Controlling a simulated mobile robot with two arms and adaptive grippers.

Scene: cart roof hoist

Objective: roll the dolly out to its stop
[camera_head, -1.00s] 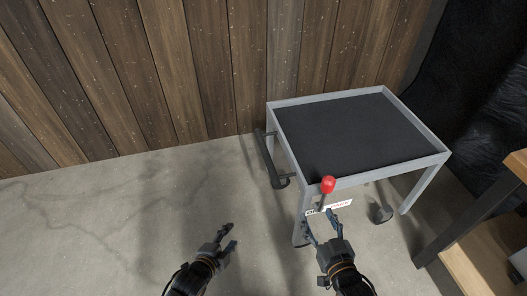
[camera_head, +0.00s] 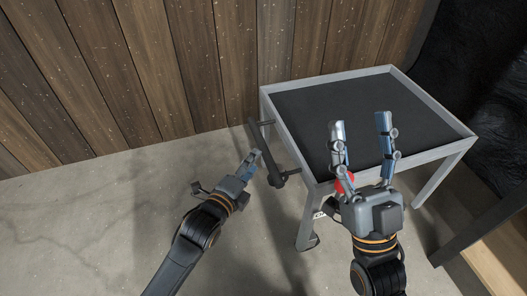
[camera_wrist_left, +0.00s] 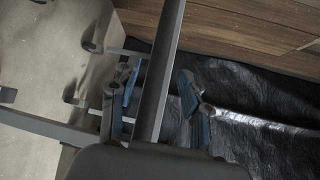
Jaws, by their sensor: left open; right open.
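The dolly (camera_head: 463,134) is a light grey metal frame with a dark top, standing on the floor near the plank wall. A dark handle bar (camera_head: 264,150) sticks out on its left side. My left gripper (camera_head: 246,166) is open, close beside this bar. In the left wrist view a grey bar (camera_wrist_left: 168,55), seemingly the handle, runs between the open fingers (camera_wrist_left: 158,92); contact cannot be told. My right gripper (camera_head: 361,130) is open and empty, appearing above the dolly's front edge. It partly hides the red knob (camera_head: 346,181) and the label there.
The plank wall (camera_head: 170,60) stands close behind the dolly. Black sheeting (camera_head: 480,70) hangs at the right. A wooden bench (camera_head: 495,256) with dark legs stands at the lower right. The concrete floor (camera_head: 80,215) at the left is clear.

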